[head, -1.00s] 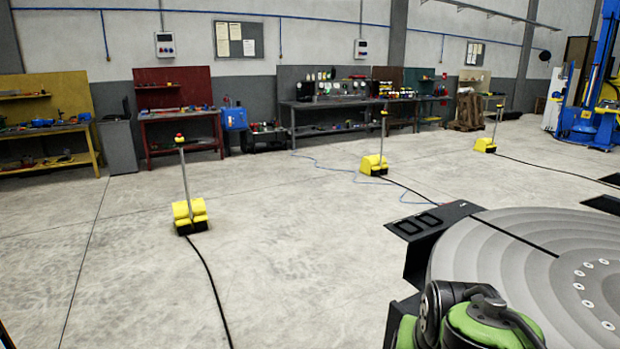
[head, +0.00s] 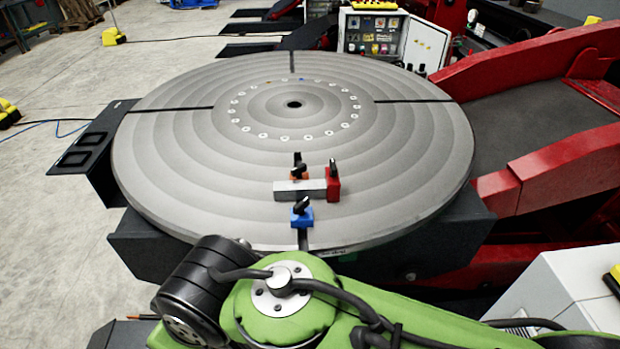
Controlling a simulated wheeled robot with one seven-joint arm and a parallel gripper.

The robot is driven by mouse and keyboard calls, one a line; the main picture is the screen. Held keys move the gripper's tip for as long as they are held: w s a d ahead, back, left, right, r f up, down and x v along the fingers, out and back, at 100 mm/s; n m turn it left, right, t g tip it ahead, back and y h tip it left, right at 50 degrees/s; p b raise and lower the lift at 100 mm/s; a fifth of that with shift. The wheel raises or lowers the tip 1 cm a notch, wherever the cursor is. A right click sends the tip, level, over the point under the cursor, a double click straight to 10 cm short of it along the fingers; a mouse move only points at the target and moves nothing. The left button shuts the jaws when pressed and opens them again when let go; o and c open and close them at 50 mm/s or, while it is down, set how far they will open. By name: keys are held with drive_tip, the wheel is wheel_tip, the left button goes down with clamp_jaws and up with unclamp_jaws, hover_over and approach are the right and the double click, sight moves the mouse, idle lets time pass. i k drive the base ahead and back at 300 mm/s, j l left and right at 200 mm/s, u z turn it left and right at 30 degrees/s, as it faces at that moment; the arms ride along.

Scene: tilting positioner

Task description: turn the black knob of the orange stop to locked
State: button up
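The orange stop (head: 306,175) sits on the round grey table of the positioner, behind a grey metal block (head: 290,189). The block hides most of it. Its black knob (head: 299,167) shows on top, small, and I cannot tell its turn position clearly. A red stop (head: 333,187) with a black knob stands at the block's right end. A blue stop (head: 302,217) with a black knob stands nearer to me, in front of the block. My green and black arm crosses the bottom of the head view. My gripper is not in view.
The positioner's round table (head: 170,165) has dark slots and a ring of bolt holes, and is otherwise clear. Red machine arms (head: 560,165) rise on the right. An open control box (head: 385,35) stands behind. A white cabinet (head: 560,295) is at lower right.

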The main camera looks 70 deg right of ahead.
sight(297, 170)
drive_tip(key=z, duration=1.65)
drive_tip(key=i+j, duration=0.1)
drive_tip(key=j, duration=0.4)
drive_tip(key=i, duration=0.05)
